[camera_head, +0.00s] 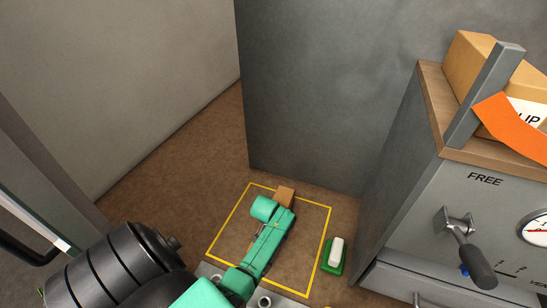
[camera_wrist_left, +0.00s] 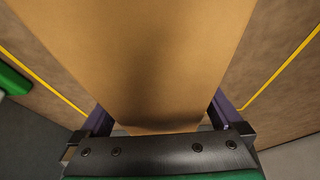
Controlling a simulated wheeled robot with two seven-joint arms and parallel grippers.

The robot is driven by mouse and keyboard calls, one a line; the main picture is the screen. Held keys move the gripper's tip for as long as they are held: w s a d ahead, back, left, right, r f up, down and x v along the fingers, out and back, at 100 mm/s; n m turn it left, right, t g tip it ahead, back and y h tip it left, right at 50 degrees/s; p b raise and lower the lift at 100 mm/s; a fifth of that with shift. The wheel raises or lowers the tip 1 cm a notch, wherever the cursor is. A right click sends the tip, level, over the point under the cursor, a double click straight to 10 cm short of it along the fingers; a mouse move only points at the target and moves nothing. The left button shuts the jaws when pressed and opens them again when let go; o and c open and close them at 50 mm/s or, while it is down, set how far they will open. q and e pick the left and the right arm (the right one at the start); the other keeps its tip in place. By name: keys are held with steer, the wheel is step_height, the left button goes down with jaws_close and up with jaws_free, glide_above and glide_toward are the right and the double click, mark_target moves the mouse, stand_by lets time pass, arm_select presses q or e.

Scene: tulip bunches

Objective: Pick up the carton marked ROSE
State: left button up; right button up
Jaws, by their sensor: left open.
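A brown cardboard carton (camera_head: 285,196) stands on the floor inside a yellow-outlined square, mostly hidden behind my left arm in the head view. It fills the middle of the left wrist view (camera_wrist_left: 160,50). No marking shows on its visible faces, so I cannot read ROSE on it. My left gripper (camera_wrist_left: 162,112) is open, with one dark finger on each side of the carton's lower end in that view. I cannot tell whether the fingers touch it. My right gripper is not in view.
Another carton (camera_head: 474,62), its label partly reading "LIP", sits on a grey cabinet (camera_head: 400,170) behind a grey post and an orange strip (camera_head: 512,122). A lever (camera_head: 468,255) sticks out of the cabinet. A green-and-white object (camera_head: 335,254) lies right of the yellow outline (camera_head: 322,240).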

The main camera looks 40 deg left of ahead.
arm_select(q)
steer(key=shift+r, duration=0.1)
jaws_close()
